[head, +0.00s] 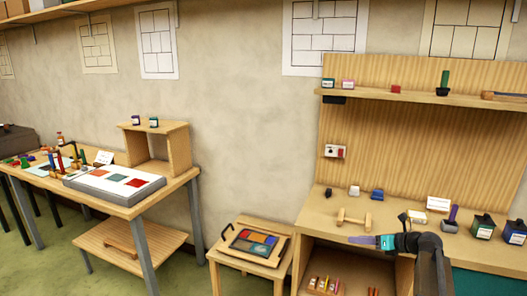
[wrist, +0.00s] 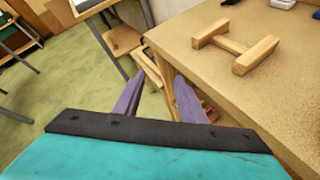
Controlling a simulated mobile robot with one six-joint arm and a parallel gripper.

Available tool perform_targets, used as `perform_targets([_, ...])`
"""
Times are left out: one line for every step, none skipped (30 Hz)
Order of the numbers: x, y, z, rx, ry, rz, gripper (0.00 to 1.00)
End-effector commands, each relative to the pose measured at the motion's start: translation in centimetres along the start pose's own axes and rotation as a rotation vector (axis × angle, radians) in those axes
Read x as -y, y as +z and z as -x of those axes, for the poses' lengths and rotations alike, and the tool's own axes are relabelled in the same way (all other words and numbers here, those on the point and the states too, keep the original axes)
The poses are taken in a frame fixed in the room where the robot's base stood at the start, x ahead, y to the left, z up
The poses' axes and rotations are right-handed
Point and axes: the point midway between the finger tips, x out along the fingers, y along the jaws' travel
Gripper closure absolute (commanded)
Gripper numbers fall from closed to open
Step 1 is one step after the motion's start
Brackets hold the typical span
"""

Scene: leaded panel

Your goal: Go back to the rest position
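My gripper (head: 362,240) is in the lower right of the head view, at the front edge of the wooden workbench (head: 320,208). Its teal body and purple fingers point left. In the wrist view my gripper (wrist: 160,85) has its two purple fingers apart, with nothing held between them. A wooden piece shaped like a dumbbell (head: 354,217) lies on the bench just behind the fingers. It also shows in the wrist view (wrist: 236,46), to the right of the fingers and apart from them.
A low stool (head: 231,258) with a tray of coloured panes (head: 254,243) stands left of the bench. A second table (head: 128,208) with a grey board (head: 90,181) is farther left. Small pots and a white box (head: 440,204) stand on the bench.

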Motion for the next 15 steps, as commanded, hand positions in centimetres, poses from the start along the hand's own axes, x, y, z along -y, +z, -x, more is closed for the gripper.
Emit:
perform_targets([-1.0,-2.2,-1.8,-0.032,0.017,0.009,0.63])
perform_targets([-1.4,-3.4,-2.7,-0.051,0.025,0.018,0.63])
perform_targets([-2.0,-4.8,-3.9,-0.076,0.036,0.029,0.63])
perform_targets([-2.5,-6.0,-4.7,-0.094,0.045,0.039,0.63])
perform_targets([-3.0,-7.2,-5.5,-0.113,0.053,0.049,0.63])
perform_targets([-3.6,-8.8,-6.6,-0.138,0.065,0.063,0.63])
perform_targets([-4.1,-9.9,-7.3,-0.157,0.074,0.075,0.63])
perform_targets([-4.7,-11.1,-8.1,-0.176,0.083,0.087,0.63])
perform_targets([-5.3,-12.8,-9.0,-0.201,0.096,0.103,0.63])
perform_targets([-5.9,-14.0,-9.6,-0.22,0.106,0.116,0.63])
perform_targets([-6.4,-15.2,-10.2,-0.239,0.116,0.13,0.63])
perform_targets([-7.2,-16.8,-11.0,-0.264,0.129,0.148,0.63])
perform_targets([-7.7,-18.1,-11.6,-0.284,0.14,0.164,0.63])
perform_targets([-8.3,-19.3,-12.1,-0.302,0.151,0.179,0.63])
perform_targets([-9.0,-21.0,-12.7,-0.329,0.166,0.2,0.63])
